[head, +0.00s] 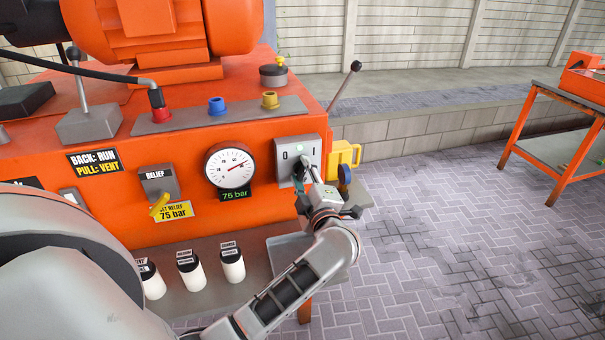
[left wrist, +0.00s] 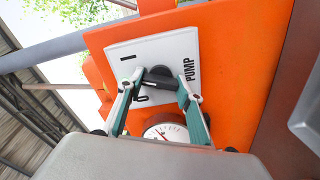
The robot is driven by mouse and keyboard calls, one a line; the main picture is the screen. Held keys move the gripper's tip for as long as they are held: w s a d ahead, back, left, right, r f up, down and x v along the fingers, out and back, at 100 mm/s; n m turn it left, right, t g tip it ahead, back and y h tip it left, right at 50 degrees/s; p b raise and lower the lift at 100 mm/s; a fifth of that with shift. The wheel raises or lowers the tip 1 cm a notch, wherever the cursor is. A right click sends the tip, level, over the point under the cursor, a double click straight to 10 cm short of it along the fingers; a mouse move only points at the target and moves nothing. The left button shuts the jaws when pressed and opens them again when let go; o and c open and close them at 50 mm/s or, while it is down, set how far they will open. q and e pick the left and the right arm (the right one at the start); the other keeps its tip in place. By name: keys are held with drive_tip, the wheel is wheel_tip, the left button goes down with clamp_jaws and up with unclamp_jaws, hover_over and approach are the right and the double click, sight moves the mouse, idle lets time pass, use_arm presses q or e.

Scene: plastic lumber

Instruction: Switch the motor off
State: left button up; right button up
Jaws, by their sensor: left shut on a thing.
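The motor switch plate (head: 310,150) is on the right of the orange machine's front. It carries the marks 0 and I and a small green light. In the left wrist view the same plate (left wrist: 121,47) reads PUMP and bears a black rotary knob (left wrist: 158,73). My left gripper (head: 301,174) is at the knob, with one finger on each side of it. In the left wrist view the left gripper (left wrist: 158,88) is shut on the knob. Which mark the knob points to is hard to tell. My right gripper is not in view.
A pressure gauge (head: 229,165) sits left of the switch plate, above a 75 bar label. A relief valve with a yellow handle (head: 160,205) is farther left. A yellow part (head: 344,153) juts out at the right. White bottles (head: 190,270) stand on the shelf below.

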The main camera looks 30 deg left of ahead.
use_arm(q)
drive_tip(key=n, duration=0.2)
drive_tip(key=shift+f+n, duration=0.15)
drive_tip(key=shift+n, duration=0.25)
drive_tip(key=n+b, duration=0.1)
drive_tip(key=n, duration=0.1)
drive_tip(key=shift+n, duration=0.3)
drive_tip(key=n+b, duration=0.1)
drive_tip(key=n, duration=0.1)
drive_tip(key=shift+f+n, duration=0.1)
drive_tip(key=shift+n, duration=0.3)
drive_tip(key=shift+n+b, duration=0.5)
drive_tip(key=shift+n, duration=0.2)
drive_tip(key=shift+n+b, duration=0.3)
drive_tip(key=shift+n, duration=0.8)
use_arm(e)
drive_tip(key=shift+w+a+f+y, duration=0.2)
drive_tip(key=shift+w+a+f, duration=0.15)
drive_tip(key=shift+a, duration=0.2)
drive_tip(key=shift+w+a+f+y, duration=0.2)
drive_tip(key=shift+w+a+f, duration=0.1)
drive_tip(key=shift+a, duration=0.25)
